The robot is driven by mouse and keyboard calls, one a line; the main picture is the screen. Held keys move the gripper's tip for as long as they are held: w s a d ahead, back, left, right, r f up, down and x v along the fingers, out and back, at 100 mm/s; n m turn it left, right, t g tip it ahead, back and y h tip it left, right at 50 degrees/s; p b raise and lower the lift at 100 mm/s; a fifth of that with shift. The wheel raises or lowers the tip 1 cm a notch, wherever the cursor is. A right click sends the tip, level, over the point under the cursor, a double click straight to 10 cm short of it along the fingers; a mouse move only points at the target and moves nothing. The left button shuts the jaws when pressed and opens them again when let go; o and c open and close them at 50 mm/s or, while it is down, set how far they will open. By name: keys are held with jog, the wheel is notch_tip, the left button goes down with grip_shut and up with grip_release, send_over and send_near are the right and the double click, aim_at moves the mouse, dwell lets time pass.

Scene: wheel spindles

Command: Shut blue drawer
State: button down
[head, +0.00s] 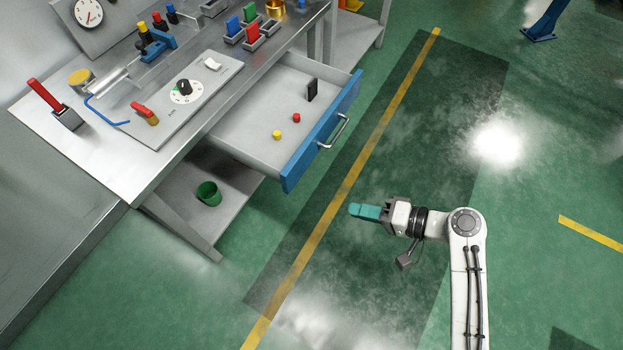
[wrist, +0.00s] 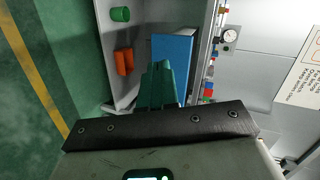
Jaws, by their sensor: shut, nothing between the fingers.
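The blue drawer (head: 323,130) stands pulled out from under the bench in the head view, with a metal handle (head: 335,132) on its blue front. Inside it lie a yellow piece (head: 277,134), a red piece (head: 296,117) and a dark upright block (head: 312,90). My gripper (head: 353,210), with teal fingers, is shut and empty. In the picture it is below and right of the drawer front, apart from it. In the wrist view the shut fingers (wrist: 158,68) partly cover a blue face (wrist: 175,50), which may be the drawer front; no handle shows there.
The workbench (head: 95,155) carries a dial panel, a red-handled switch and colored blocks in holders. A green cup (head: 209,193) stands on the lower shelf; an orange object (wrist: 123,62) shows in the wrist view. The green floor with a yellow line (head: 345,190) is clear before the drawer.

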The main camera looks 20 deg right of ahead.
jog(key=w+d+f+m+t+y+b, duration=0.1)
jog(key=w+d+m+t+y+b, duration=0.1)
jog(key=w+m+t+b, duration=0.15)
jog(key=b, duration=0.1)
send_near(300, 160)
jog(key=shift+t, duration=0.45)
jog(key=x, duration=0.7)
jog(key=shift+s+f, duration=0.1)
jog(key=shift+f, duration=0.1)
jog(key=shift+a, duration=0.1)
jog(key=b+x, duration=0.3)
jog(key=x, duration=0.5)
jog(key=b+x, duration=0.4)
jog(key=x, duration=0.4)
jog(key=b+x, duration=0.4)
jog(key=x, duration=0.5)
jog(key=shift+f, duration=0.25)
jog(key=shift+w+a+r+b, duration=0.1)
jog(key=shift+w+a+b, duration=0.2)
jog(key=shift+w+a, duration=0.1)
jog(key=shift+w+r, duration=0.1)
jog(key=shift+r, duration=0.2)
